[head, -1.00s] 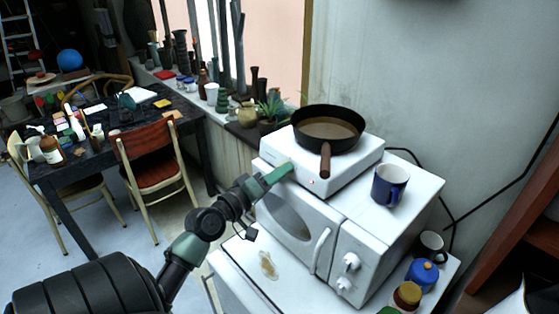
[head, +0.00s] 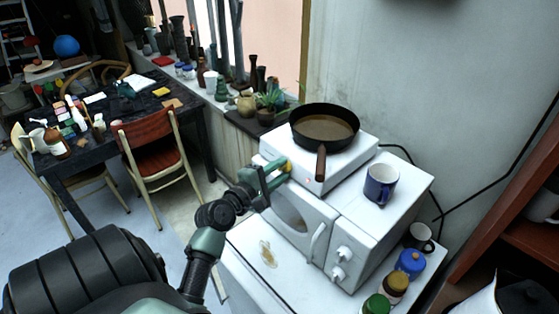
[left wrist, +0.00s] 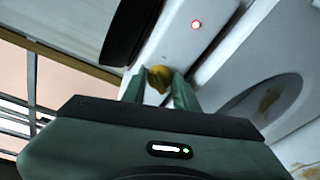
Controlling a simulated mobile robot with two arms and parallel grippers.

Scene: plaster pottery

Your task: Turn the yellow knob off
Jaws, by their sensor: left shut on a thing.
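The yellow knob (head: 287,166) sits on the front face of the white hot plate (head: 303,176), near its left end. My left gripper (head: 279,169) is at the knob, with its green fingers on either side. The left wrist view shows the knob (left wrist: 159,78) between the two fingertips, shut on it. A small light (left wrist: 196,25) on the hot plate glows red in the left wrist view. A black pan (head: 325,128) with a wooden handle stands on the hot plate. My right gripper is not in view.
The hot plate stands on a white microwave (head: 345,222), with a blue mug (head: 381,183) beside it. Jars and a dark mug (head: 419,238) stand at the right. A dark table (head: 85,165) and a red chair (head: 150,152) are at the left.

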